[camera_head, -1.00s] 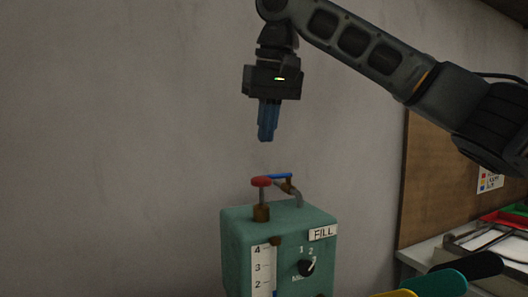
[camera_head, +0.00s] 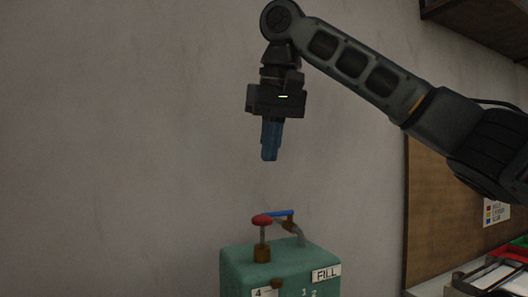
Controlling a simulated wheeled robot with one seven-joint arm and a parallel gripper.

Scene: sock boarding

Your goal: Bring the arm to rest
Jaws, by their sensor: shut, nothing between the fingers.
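My gripper (camera_head: 269,158) hangs from the arm in the upper middle of the head view, pointing down. Its blue fingers are together, with nothing between them. It is in the air above a green box (camera_head: 280,262) with a FILL label, clear of it. The lower part of the box is cut off by the picture's bottom edge.
On the box stand a red knob (camera_head: 262,220) and a tap with a blue handle (camera_head: 279,213), both below the fingers. A brown board (camera_head: 440,230) is on the wall at right, above a bench with trays. A dark shelf (camera_head: 480,28) is at top right.

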